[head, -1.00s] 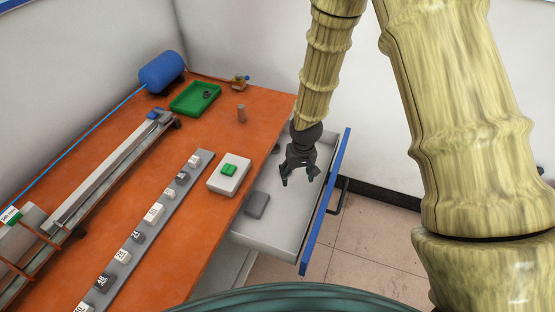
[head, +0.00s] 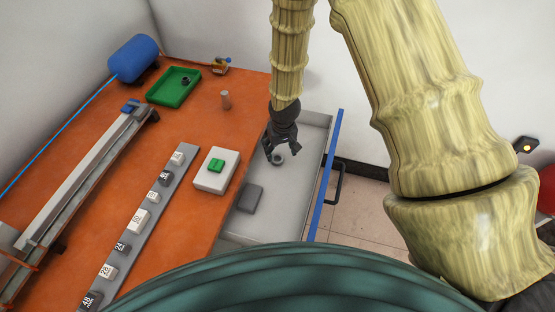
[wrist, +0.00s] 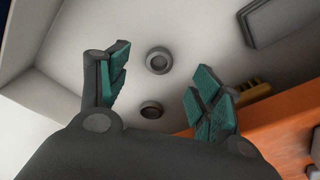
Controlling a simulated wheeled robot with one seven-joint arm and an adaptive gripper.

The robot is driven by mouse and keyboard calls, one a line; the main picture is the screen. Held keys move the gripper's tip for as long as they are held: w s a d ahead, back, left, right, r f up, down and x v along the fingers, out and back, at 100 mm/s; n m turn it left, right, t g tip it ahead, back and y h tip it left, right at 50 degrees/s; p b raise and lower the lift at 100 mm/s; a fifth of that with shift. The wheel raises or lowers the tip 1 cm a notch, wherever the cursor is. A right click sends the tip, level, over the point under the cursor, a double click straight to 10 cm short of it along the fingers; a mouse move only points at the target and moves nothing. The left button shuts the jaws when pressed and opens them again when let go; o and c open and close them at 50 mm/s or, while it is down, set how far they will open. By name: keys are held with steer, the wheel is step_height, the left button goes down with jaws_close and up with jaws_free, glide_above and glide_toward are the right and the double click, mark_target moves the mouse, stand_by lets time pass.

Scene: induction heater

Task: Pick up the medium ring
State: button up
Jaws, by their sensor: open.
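Two small round rings lie on the floor of the open drawer (head: 230,226). In the wrist view one is a lighter grey ring (wrist: 159,60) and the other a darker ring (wrist: 151,109) with a brownish inside. I cannot tell which is the medium ring. In the head view one grey ring (head: 278,159) shows just below my gripper (head: 281,153); the other is not distinguishable there. My gripper (wrist: 160,78) is open and empty, pointing down over the drawer. Both rings appear between its teal-padded fingers, apart from them.
A grey block (head: 250,198) lies in the drawer, nearer than the rings. The orange table (head: 205,125) borders the drawer. A green tray (head: 170,97) on it holds a dark ring (head: 186,81).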

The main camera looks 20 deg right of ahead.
mark_target(277, 160)
steer(key=shift+g, duration=0.3)
steer(key=w+f, duration=0.3)
steer(key=shift+a+f+p, duration=0.1)
steer(key=shift+f+p, duration=0.2)
steer(key=shift+w+f, duration=0.1)
steer(key=shift+f, duration=0.25)
steer(key=shift+f+p, duration=0.25)
steer(key=shift+p, duration=0.15)
steer(key=shift+s+a+f, duration=0.1)
steer(key=shift+s+f, duration=0.3)
steer(key=shift+s, duration=0.2)
steer(key=shift+f+p, duration=0.2)
steer(key=shift+p, duration=0.1)
steer(key=shift+w+f, duration=0.5)
steer(key=shift+f, duration=0.3)
steer(key=shift+s+r, duration=0.25)
steer(key=shift+c, duration=0.4)
steer(key=shift+w+f, duration=0.15)
steer(key=c, duration=1.1)
